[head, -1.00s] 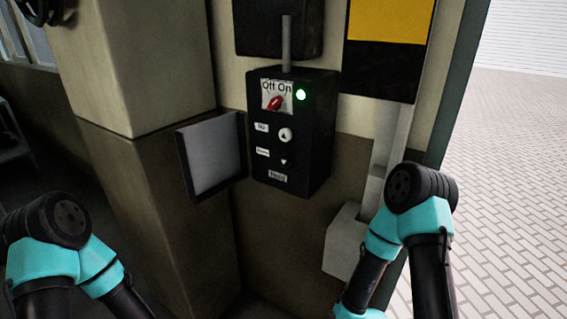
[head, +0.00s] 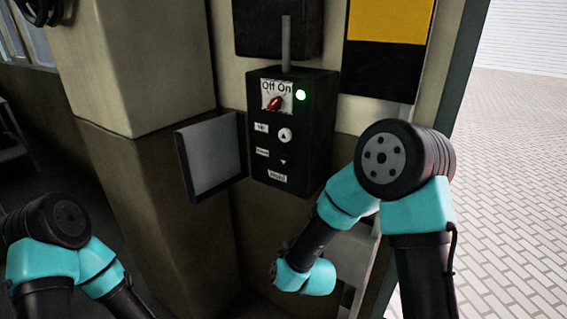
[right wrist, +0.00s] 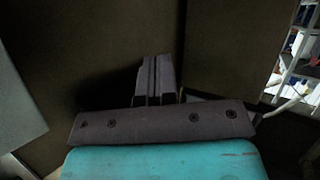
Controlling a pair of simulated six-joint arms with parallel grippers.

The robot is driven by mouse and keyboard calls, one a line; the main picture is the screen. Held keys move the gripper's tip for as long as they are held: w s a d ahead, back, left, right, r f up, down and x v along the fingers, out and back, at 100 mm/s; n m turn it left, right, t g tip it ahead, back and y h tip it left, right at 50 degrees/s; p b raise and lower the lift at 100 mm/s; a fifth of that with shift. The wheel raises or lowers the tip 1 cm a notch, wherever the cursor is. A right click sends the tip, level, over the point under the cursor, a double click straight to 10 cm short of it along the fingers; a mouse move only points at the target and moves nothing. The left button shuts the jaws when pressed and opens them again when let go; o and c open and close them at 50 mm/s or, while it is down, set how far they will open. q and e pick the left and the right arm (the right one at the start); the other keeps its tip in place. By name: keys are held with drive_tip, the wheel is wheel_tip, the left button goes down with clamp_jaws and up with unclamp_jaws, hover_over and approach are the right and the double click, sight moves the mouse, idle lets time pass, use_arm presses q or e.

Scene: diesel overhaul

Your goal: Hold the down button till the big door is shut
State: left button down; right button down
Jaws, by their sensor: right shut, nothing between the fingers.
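A black control box (head: 318,150) is on the wall in the head view. It has a red Off/On switch (head: 275,103), a lit green lamp (head: 300,95), a white up button (head: 285,135) and a dark down button (head: 283,162) with a small arrow. My right arm is in front of the wall, low and right of the box; its fingers are hidden in the head view. In the right wrist view my right gripper (right wrist: 157,62) is shut and empty, in front of a dark brown surface. My left gripper is out of view. The big door is not clearly seen.
The box's cover (head: 212,157) hangs open to the left. A pillar (head: 130,70) stands at left. A yellow and black panel (head: 388,45) is at upper right. Beyond the wall's edge, a brick-paved floor (head: 510,170) lies open and clear.

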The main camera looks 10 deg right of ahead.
sight(285, 161)
drive_tip(key=a+r+t+h, duration=0.1)
drive_tip(key=a+r+t, duration=0.3)
drive_tip(key=r, duration=0.8)
drive_tip(key=a+r+n+t+h, duration=0.1)
drive_tip(key=a+r+t, duration=0.3)
drive_tip(key=r, duration=0.9)
drive_tip(key=shift+s+a, duration=0.35)
drive_tip(key=w+d, duration=0.6)
drive_tip(key=shift+w, duration=0.3)
drive_tip(key=shift+w+d, duration=0.1)
drive_tip(key=shift+w, duration=0.05)
idle(0.5)
drive_tip(key=shift+w+d, duration=0.15)
drive_tip(key=shift+w, duration=0.05)
